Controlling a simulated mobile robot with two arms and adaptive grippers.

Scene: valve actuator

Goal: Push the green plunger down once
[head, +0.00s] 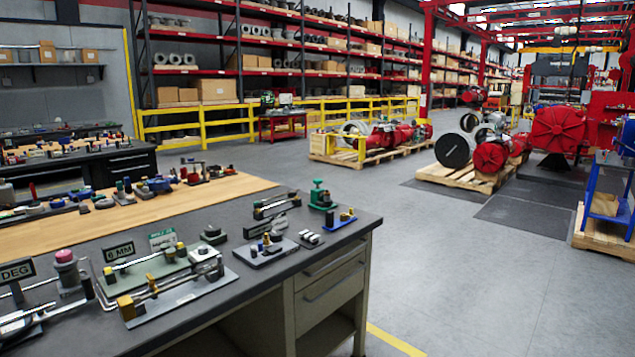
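A small green device with an upright knobbed top, which looks like the green plunger (319,193), stands near the far right corner of the dark workbench top in the head view. It is upright, and nothing of mine touches it. Whether its top is raised or pressed cannot be told at this size. Neither my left gripper nor my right gripper is in view.
The workbench (225,310) holds several fixtures, including a grey plate with brass-ended rods (175,295) and a "6 MM" sign (119,251). A small blue-based fixture (340,219) sits beside the green device. The floor (460,280) right of the bench is open.

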